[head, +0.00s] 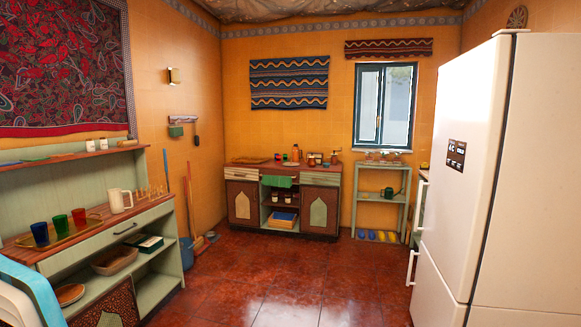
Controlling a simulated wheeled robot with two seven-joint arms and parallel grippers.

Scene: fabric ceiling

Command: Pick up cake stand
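I cannot make out a cake stand for certain in the head view. Several small clear or pale items (383,156) stand on top of the green shelf unit (381,165) below the window, too small to identify. Neither of my grippers shows in this view.
A sideboard (130,214) at left bears a white pitcher (120,200) and a tray with blue, green and red cups. A low cabinet (320,177) stands at the back. A white fridge (500,170) fills the right. The red floor (290,275) is clear.

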